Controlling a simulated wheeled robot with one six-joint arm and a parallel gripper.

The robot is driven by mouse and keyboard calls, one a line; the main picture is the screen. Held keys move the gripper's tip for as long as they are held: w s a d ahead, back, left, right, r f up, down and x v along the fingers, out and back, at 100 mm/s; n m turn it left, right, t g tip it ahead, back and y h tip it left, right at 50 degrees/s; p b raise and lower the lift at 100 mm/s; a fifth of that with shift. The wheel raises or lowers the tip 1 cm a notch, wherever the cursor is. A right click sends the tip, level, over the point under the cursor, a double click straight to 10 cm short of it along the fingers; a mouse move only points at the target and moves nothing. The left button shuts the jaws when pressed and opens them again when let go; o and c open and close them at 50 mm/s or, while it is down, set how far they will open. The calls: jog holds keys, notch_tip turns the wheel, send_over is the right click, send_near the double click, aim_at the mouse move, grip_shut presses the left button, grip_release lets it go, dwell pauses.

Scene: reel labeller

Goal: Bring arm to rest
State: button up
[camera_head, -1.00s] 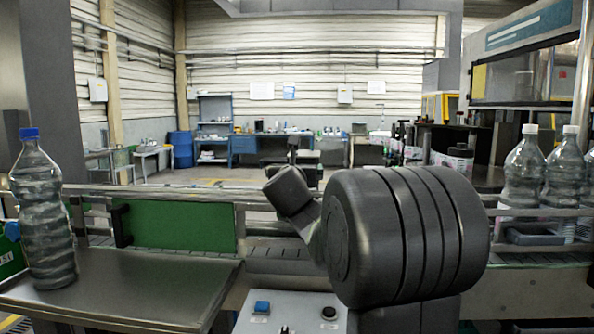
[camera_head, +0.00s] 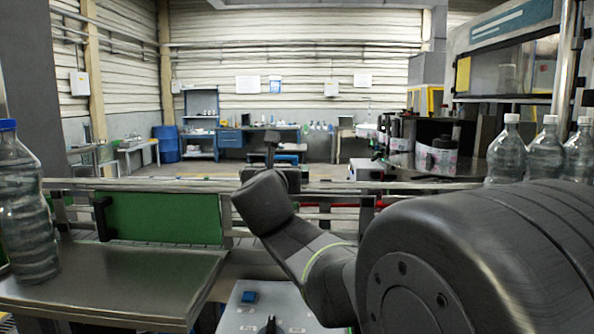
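My arm crosses the front right of the head view. A large dark rounded joint of my arm fills the lower right corner, and a slimmer dark link runs up and left from it to a blocky end near the middle. I cannot make out my gripper or its fingers in this view. Nothing held by the arm shows.
A clear bottle with a blue cap (camera_head: 27,210) stands upright on a metal table (camera_head: 120,285) at left. A green panel (camera_head: 160,217) and conveyor rails lie behind. White-capped bottles (camera_head: 507,150) stand at right, beyond my arm. A control box (camera_head: 250,318) is at bottom centre.

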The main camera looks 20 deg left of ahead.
aim_at(283, 157)
jog(key=shift+w, duration=0.1)
jog(key=x, duration=0.9)
jog(key=p+x, duration=0.1)
jog(key=x, duration=0.3)
jog(key=shift+w+a, duration=0.25)
jog(key=shift+a, duration=0.15)
jog(key=shift+d+r, duration=0.1)
